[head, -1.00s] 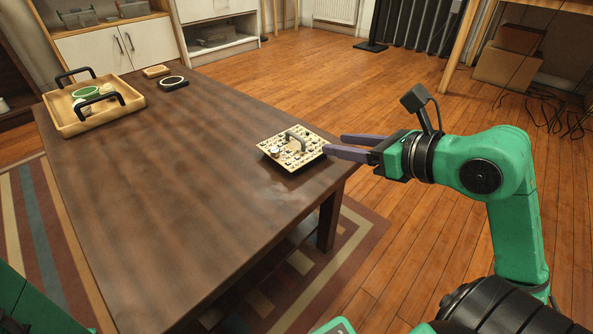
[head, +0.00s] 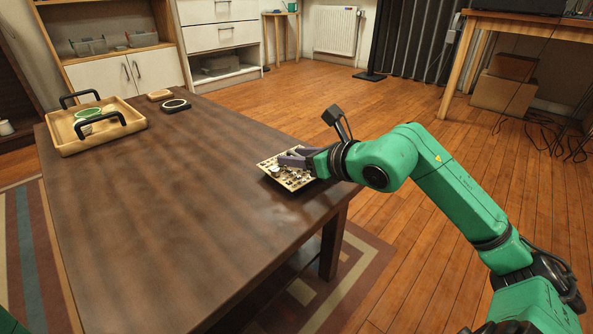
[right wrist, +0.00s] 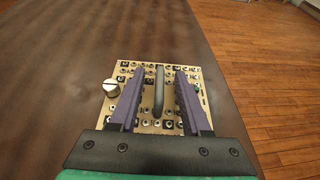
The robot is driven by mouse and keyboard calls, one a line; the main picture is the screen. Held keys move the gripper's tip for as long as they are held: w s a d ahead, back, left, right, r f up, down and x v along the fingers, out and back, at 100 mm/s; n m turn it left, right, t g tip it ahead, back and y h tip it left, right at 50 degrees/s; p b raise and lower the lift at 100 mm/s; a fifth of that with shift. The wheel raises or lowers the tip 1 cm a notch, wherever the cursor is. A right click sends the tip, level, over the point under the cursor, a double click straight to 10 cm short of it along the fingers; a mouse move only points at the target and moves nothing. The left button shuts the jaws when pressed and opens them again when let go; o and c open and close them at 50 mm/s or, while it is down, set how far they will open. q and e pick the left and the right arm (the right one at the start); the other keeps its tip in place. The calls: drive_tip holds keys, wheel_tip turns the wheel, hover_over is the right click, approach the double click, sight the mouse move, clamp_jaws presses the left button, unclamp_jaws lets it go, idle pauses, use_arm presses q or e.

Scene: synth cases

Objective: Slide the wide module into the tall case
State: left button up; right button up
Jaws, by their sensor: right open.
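The wide module is a flat cream panel (head: 285,179) with a knob, small sockets and a grey handle, lying near the right edge of the dark table. It also shows in the right wrist view (right wrist: 125,72), with its upright bar handle (right wrist: 159,90) in the middle. My right gripper (head: 284,156) is over the panel. In the wrist view its purple fingers (right wrist: 159,88) are open, one on each side of the handle with gaps between. The arm hides part of the panel in the head view. No tall case is recognisable. My left gripper is not in view.
A wooden tray (head: 62,141) with black handles holds a green-rimmed item at the table's far left. A dark round-topped piece (head: 175,105) and a small wooden piece (head: 159,95) lie near it. The middle of the table (head: 170,200) is clear.

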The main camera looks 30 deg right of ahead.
clamp_jaws()
idle(1.3)
